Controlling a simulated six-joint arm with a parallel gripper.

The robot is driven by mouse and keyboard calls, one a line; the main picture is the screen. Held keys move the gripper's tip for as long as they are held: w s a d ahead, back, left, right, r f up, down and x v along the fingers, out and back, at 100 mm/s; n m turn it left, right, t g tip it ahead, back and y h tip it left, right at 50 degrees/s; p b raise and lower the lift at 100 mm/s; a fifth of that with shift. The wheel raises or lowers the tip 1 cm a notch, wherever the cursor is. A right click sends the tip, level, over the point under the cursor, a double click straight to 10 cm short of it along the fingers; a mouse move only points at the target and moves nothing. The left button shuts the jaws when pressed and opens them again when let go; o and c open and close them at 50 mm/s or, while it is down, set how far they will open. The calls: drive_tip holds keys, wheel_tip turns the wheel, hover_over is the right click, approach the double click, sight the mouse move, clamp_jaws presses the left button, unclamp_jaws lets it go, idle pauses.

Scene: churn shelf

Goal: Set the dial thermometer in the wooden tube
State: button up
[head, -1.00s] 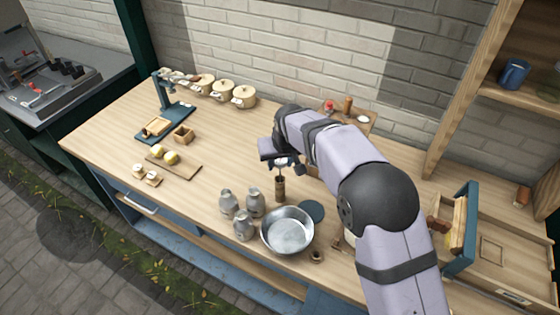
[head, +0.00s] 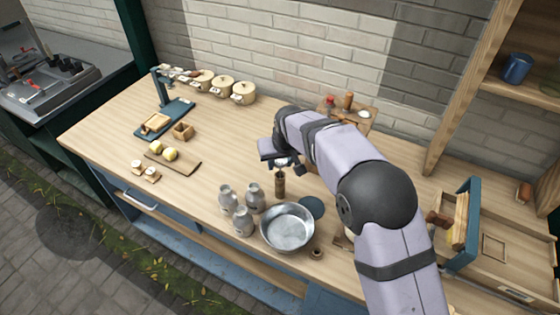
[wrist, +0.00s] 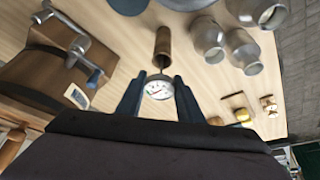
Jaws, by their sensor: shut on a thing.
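The dial thermometer (wrist: 158,89) has a round white face with a metal rim. My gripper (wrist: 158,97) is shut on it, with a dark finger on each side of the dial. In the head view my gripper (head: 283,168) is just above the wooden tube (head: 280,186), which stands upright on the bench. The tube also shows in the wrist view (wrist: 163,43), directly beyond the dial. The thermometer's stem is mostly hidden and points to the tube's mouth. I cannot tell how far it is inside.
Several grey metal churns (head: 242,221) and a steel bowl (head: 287,228) stand close in front of the tube. A board with yellow lumps (head: 173,162) lies to the left. The bench between is clear.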

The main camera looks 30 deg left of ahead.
sight(280, 172)
drive_tip(key=shift+f+b, duration=1.6)
drive_tip(key=shift+f, duration=1)
drive_tip(key=shift+r, duration=0.1)
idle(0.5)
drive_tip(key=o, duration=0.9)
drive_tip(key=c, duration=0.3)
drive_tip(key=shift+c, duration=0.2)
drive_tip(key=shift+p+v, duration=1.25)
drive_tip(key=shift+v, duration=1.25)
